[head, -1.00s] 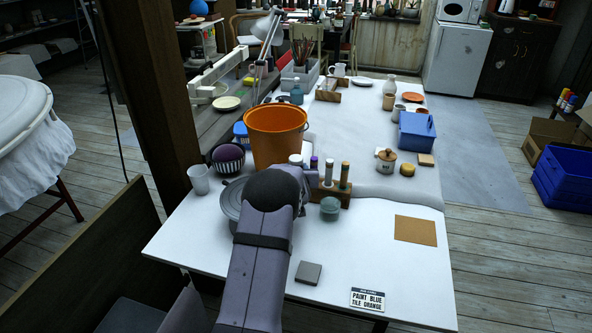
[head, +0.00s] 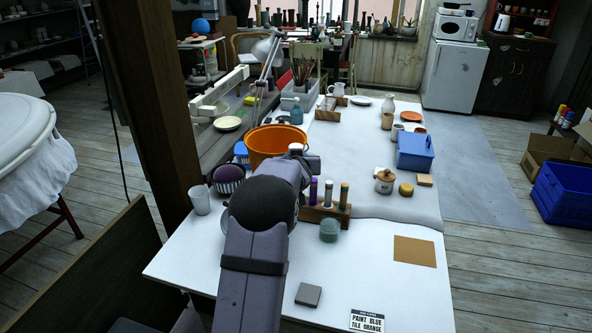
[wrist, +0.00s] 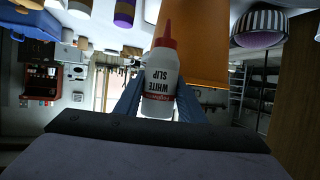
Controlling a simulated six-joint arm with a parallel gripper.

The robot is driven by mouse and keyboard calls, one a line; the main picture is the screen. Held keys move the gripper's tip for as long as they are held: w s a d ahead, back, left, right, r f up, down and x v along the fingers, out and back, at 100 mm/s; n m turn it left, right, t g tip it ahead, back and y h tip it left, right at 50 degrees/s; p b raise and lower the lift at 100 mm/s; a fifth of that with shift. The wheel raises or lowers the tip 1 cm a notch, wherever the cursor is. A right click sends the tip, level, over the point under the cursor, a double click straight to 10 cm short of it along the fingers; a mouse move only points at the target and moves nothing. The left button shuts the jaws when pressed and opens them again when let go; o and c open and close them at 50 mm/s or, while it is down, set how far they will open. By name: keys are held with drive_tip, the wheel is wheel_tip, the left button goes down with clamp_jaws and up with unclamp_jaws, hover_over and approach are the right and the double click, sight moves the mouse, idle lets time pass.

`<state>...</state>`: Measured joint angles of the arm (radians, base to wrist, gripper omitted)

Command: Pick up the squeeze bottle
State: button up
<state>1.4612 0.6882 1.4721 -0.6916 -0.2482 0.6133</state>
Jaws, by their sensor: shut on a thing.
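The squeeze bottle (wrist: 161,82) is white with a red cap and nozzle and a label reading "WHITE SLIP". The bucket also stands behind the bottle, slightly to the right, in the wrist view (wrist: 202,45).
A wooden block holding colour tubes (head: 325,210) and a teal jar (head: 329,231) stand right of my arm. A white cup (head: 200,200) and a striped bowl (head: 228,179) are at left. A blue caddy (head: 415,152) is farther right. The front right tabletop is mostly clear.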

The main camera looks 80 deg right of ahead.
sight(295, 146)
wheel_tip(295, 146, up, 6)
drive_tip(key=p, duration=0.2)
drive_tip(key=shift+f+p, duration=0.1)
drive_tip(key=shift+p, duration=0.2)
drive_tip(key=shift+w, duration=0.1)
